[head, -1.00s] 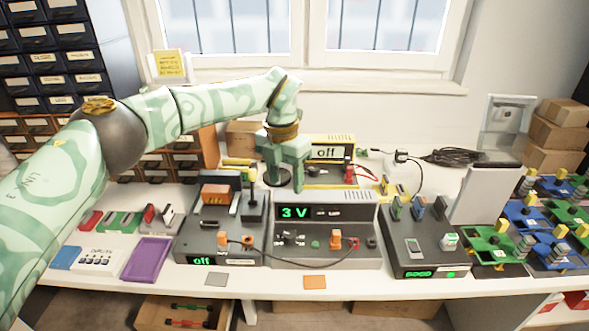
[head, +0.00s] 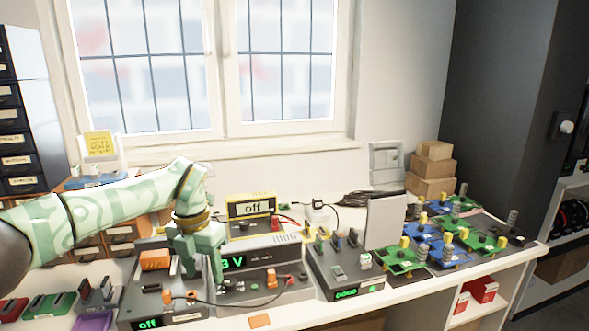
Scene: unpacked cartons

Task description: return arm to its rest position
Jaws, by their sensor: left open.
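My left arm comes in from the left, patterned in pale green. My left gripper (head: 202,270) points down, open and empty, in front of the power supply (head: 262,262) with the green "3 V" display, partly covering that display. To its left is the dark unit (head: 165,308) reading "off", with an orange block on top. I cannot tell whether the fingers touch either unit. My right gripper is not in view.
A yellow meter (head: 250,207) reading "off" stands behind. A dark tester (head: 345,270) is right of the power supply. Green and blue boards (head: 425,240) fill the bench's right end, near stacked cartons (head: 432,170). Air above the bench is clear.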

